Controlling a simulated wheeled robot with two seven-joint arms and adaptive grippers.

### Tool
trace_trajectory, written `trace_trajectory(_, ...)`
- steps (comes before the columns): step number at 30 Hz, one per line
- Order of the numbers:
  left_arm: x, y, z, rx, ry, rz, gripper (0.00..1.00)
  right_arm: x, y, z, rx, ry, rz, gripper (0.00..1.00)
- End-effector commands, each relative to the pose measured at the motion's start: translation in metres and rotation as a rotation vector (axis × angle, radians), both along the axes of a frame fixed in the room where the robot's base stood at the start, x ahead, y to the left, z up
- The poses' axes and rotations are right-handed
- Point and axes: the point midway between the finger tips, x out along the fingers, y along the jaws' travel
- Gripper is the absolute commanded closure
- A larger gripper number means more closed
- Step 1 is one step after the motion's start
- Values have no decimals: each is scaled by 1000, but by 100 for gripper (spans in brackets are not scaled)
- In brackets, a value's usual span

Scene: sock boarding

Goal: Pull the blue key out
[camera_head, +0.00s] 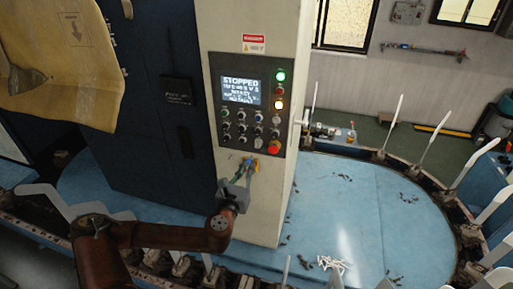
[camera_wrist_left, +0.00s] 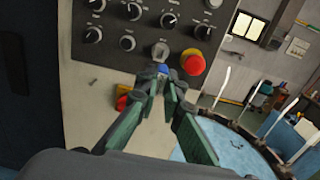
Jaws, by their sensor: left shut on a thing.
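My left gripper (camera_head: 249,170) reaches up to the lower edge of the control panel (camera_head: 237,139) on the white column. In the left wrist view, its green-padded fingers (camera_wrist_left: 163,84) close at their tips on the small blue key (camera_wrist_left: 163,69), just below a grey switch on the panel. The fingertips cover most of the key, so I cannot tell how deep it sits. In the head view the key is too small to make out clearly beside a yellow patch at the fingertips. My right gripper is not in view.
A red emergency button (camera_wrist_left: 192,63) sits just right of the fingertips, with several black knobs above. A red item (camera_wrist_left: 122,102) is left of the fingers. The panel screen (camera_head: 240,91) reads STOPPED. A blue round platform (camera_head: 360,205) with upright white boards surrounds the column.

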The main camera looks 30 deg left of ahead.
Motion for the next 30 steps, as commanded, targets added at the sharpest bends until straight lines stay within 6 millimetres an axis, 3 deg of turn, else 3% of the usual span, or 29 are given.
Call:
trace_trajectory(22, -70, -16, 0, -1, 2, 1, 100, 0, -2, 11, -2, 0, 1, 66)
trace_trajectory(30, -95, -22, 4, -2, 3, 1, 100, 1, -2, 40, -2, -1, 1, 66)
